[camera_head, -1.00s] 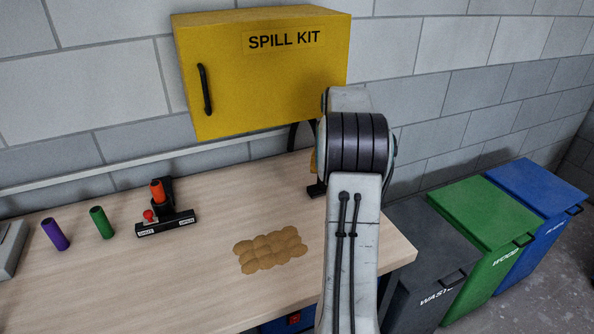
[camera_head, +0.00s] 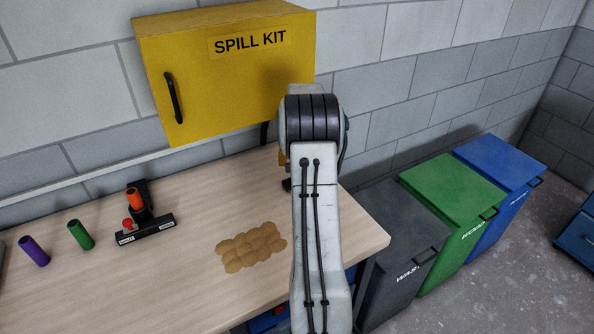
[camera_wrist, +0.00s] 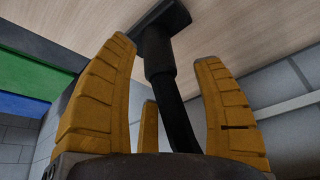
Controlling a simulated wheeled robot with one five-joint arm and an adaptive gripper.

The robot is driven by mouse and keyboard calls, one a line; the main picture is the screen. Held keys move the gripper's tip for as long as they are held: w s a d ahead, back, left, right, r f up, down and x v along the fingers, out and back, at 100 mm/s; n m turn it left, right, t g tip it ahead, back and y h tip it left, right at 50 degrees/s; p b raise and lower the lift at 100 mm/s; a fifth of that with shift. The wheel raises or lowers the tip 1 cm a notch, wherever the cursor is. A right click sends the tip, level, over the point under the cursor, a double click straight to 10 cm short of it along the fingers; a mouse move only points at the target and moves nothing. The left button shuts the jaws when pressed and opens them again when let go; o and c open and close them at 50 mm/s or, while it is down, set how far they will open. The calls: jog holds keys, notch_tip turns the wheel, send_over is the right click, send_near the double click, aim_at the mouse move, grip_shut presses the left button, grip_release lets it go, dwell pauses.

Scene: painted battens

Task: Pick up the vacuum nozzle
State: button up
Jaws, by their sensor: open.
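The vacuum nozzle shows in the wrist view as a black tube (camera_wrist: 160,60) ending in a flat black head against the wooden table top. Its black tube runs down between the yellow fingers of my gripper (camera_wrist: 166,52). The fingers stand apart on either side of the tube, with visible gaps, so the gripper is open around it. In the head view, my arm hides most of the nozzle and gripper; only a bit of a yellow finger (camera_head: 283,158) and a dark piece (camera_head: 287,185) low by the table show.
The table (camera_head: 190,290) also holds a brown lumpy patch (camera_head: 251,247), a black stand with an orange tube (camera_head: 146,229), and green (camera_head: 81,235) and purple (camera_head: 34,251) tubes. A yellow spill kit cabinet (camera_head: 220,90) hangs behind. Bins (camera_head: 455,185) stand at the right.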

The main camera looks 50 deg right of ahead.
jog(key=shift+p+x, duration=0.75)
jog(key=shift+x, duration=0.2)
jog(key=shift+o, duration=0.2)
grip_shut()
